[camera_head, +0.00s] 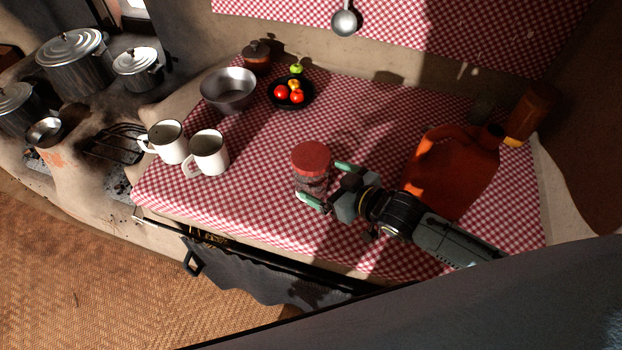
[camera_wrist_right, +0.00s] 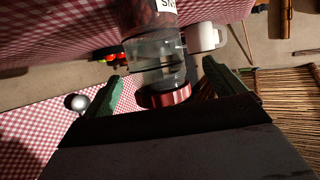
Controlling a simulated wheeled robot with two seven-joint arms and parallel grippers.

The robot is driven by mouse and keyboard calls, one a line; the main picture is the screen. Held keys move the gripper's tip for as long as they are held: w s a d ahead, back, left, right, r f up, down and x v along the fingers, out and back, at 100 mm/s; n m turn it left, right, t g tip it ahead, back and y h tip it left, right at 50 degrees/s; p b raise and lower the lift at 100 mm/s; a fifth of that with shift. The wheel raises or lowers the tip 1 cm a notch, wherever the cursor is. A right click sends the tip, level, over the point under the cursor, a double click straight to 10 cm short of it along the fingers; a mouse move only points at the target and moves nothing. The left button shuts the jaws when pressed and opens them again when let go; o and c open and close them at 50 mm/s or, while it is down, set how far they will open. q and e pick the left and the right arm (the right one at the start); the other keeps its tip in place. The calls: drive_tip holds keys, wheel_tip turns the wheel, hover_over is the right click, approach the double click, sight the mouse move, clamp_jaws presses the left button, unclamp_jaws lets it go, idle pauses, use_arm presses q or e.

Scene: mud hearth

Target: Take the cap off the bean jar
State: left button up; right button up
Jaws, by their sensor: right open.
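The bean jar (camera_head: 312,183) is a clear glass jar with dark contents, standing upright on the checked tablecloth. Its red cap (camera_head: 310,157) is on top. In the right wrist view the jar (camera_wrist_right: 158,58) appears upside down, with part of a white label, and the cap (camera_wrist_right: 163,97) is below it. My right gripper (camera_head: 328,184) is open at the right side of the jar, its green fingertips towards the glass below the cap. In the wrist view the jar shows between the two fingers (camera_wrist_right: 163,85); I cannot tell whether they touch it. My left gripper is not in view.
Two white mugs (camera_head: 209,153) stand left of the jar. A metal bowl (camera_head: 229,89) and a black dish (camera_head: 291,104) with tomatoes are behind. A large orange jug (camera_head: 450,172) stands close beside my right arm. Cloth in front of the jar is clear.

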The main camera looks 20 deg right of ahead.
sight(323, 177)
drive_tip(key=b+x, duration=0.3)
drive_tip(key=shift+w+d+f, duration=0.15)
drive_tip(key=shift+w+d, duration=0.15)
drive_tip(key=shift+w+a+f+b, duration=0.2)
drive_tip(key=shift+w+a+b, duration=0.2)
drive_tip(key=shift+w+b, duration=0.2)
drive_tip(key=shift+r, duration=0.1)
drive_tip(key=c, duration=1.3)
drive_tip(key=shift+o, duration=0.2)
drive_tip(key=shift+r, duration=0.1)
wheel_tip(323, 177, up, 10)
drive_tip(key=shift+f+p, duration=0.1)
drive_tip(key=shift+p, duration=1)
